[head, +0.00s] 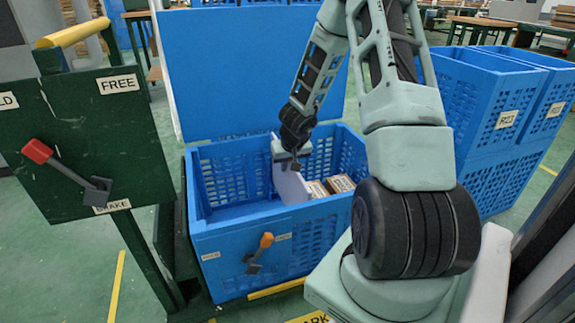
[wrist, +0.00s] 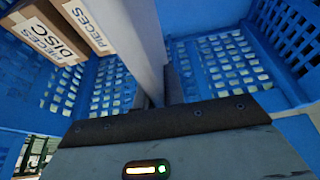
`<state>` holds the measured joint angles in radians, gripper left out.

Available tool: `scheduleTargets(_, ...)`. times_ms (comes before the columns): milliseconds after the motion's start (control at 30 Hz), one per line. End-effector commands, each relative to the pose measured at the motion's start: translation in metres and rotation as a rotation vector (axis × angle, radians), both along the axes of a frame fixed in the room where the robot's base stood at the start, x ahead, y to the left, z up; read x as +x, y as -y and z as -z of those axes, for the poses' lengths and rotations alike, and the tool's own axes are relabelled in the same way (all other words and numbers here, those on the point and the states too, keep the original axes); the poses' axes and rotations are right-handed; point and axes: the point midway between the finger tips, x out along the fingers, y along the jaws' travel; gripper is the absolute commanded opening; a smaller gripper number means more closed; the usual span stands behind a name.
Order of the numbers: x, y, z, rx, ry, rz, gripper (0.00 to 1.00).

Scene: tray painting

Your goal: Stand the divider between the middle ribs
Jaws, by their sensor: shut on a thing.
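The divider (head: 287,184) is a pale, thin panel standing roughly upright inside the blue crate (head: 202,233). My gripper (head: 289,160) is over the crate and shut on the divider's upper part. In the wrist view the divider (wrist: 146,40) runs away from my gripper (wrist: 160,105) as a grey-white panel. Cardboard boxes (head: 341,183) lie right of the divider in the crate; they show left of it in the wrist view (wrist: 45,28). The ribs cannot be made out clearly, and the divider's lower edge is hidden in the head view.
The crate's blue lid (head: 235,75) stands open behind it. An orange-handled latch (head: 262,252) is on its front. A green panel (head: 95,145) with a red-handled lever (head: 65,170) stands at left. Stacked blue crates (head: 500,120) stand at right. The crate's left part looks empty.

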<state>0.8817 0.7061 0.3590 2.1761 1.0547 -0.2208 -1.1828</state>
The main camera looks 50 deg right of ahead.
Motion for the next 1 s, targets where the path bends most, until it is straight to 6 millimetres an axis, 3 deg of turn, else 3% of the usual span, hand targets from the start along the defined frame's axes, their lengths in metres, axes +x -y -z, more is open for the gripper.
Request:
scheduleTargets(133, 0.0, 0.0, 0.014, -0.001, 0.0, -0.002, 0.0)
scheduleTargets(300, 0.001, 0.0, 0.051, -0.002, 0.0, -0.003, 0.0)
scheduleTargets(500, 0.001, 0.0, 0.082, -0.002, 0.001, -0.002, 0.0)
scheduleTargets(1000, 0.0, 0.0, 0.088, -0.001, 0.001, 0.0, 0.0)
